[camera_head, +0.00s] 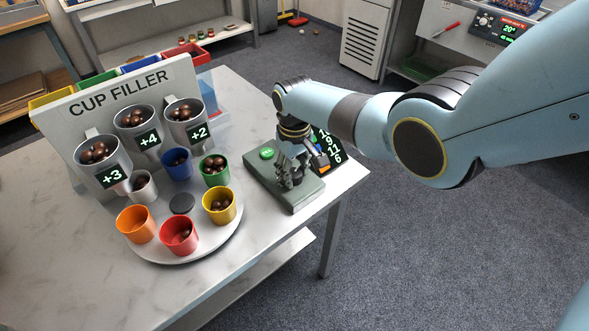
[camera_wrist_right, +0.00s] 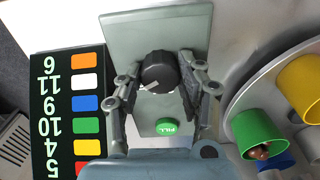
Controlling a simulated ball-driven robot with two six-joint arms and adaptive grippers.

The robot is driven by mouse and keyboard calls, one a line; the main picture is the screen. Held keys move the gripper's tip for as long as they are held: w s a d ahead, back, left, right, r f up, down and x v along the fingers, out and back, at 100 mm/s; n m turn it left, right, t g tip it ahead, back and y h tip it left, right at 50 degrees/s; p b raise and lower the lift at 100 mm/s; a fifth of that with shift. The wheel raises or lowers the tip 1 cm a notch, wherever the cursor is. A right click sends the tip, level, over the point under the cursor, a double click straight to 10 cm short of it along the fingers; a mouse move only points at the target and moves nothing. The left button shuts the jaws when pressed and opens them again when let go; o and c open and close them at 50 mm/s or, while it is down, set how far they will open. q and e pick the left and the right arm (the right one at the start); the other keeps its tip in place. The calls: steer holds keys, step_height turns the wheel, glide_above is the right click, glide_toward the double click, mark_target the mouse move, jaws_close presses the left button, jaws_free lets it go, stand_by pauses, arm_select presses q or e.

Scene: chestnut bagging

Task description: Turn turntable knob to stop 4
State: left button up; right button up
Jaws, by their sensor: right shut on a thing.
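The dark knob (camera_wrist_right: 160,71) stands on the grey-green control box (camera_head: 297,199), beside the green FILL button (camera_head: 267,153). A white pointer mark shows on the knob's lower-left side in the right wrist view. My right gripper (camera_head: 291,178) points down over the box, its two fingers on either side of the knob and shut on it. In the head view the gripper hides the knob. The turntable (camera_head: 170,252) carries orange (camera_head: 136,225), red (camera_head: 179,236), yellow (camera_head: 219,206), green (camera_head: 215,171), blue (camera_head: 177,163) and white (camera_head: 142,187) cups. My left gripper is out of view.
The cup filler board (camera_head: 118,92) stands behind the turntable with three hoppers of brown balls, labelled +3, +4 and +2. A black number card (camera_wrist_right: 72,117) with coloured squares lies beside the control box. The marble table's (camera_head: 60,270) front left is clear.

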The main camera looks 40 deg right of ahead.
mark_target(295, 173)
steer(key=n, duration=0.4)
steer(key=shift+n+p, duration=0.3)
steer(key=shift+p, duration=0.05)
steer(key=n, duration=0.4)
steer(key=shift+n, duration=0.4)
steer(key=o, duration=1.2)
steer(key=shift+c, duration=0.2)
step_height(295, 173, up, 12)
steer(key=shift+s+f, duration=0.1)
